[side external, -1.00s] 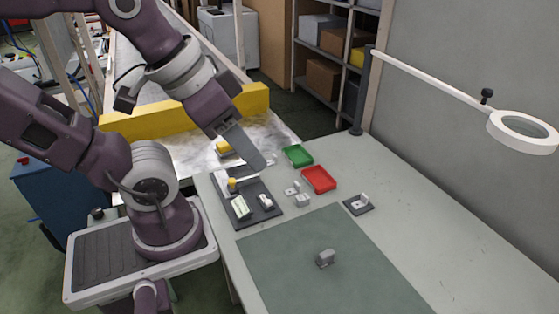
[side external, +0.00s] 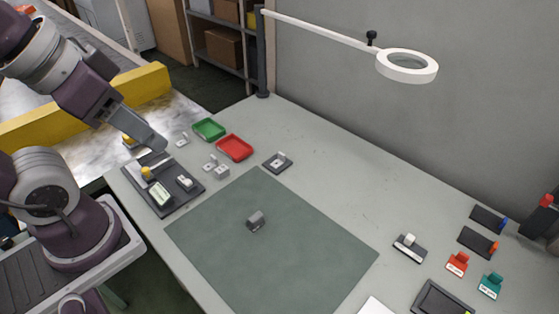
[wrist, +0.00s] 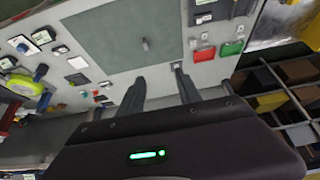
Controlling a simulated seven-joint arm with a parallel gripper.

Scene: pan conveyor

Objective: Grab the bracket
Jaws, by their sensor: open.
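A small grey bracket-like block (side external: 256,220) stands on the dark green mat (side external: 310,260), apart from other things. It also shows in the wrist view (wrist: 146,45), beyond my fingertips. Several small pale pieces (side external: 221,171) lie between the mat and the red tray, and another pale piece (side external: 278,162) sits on a small dark plate. I cannot tell for sure which one is the bracket. My gripper (wrist: 162,76) is open and empty, its two fingers apart. In the side view it hangs at the left, near the dark parts tray, well away from the mat.
The dark parts tray (side external: 195,196) holds several pieces. Green (side external: 208,129) and red (side external: 234,147) trays stand behind it. A white ring lamp (side external: 407,66) overhangs the bench. Stamps (side external: 457,263) and dark pads (side external: 478,241) lie at right. The mat is otherwise clear.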

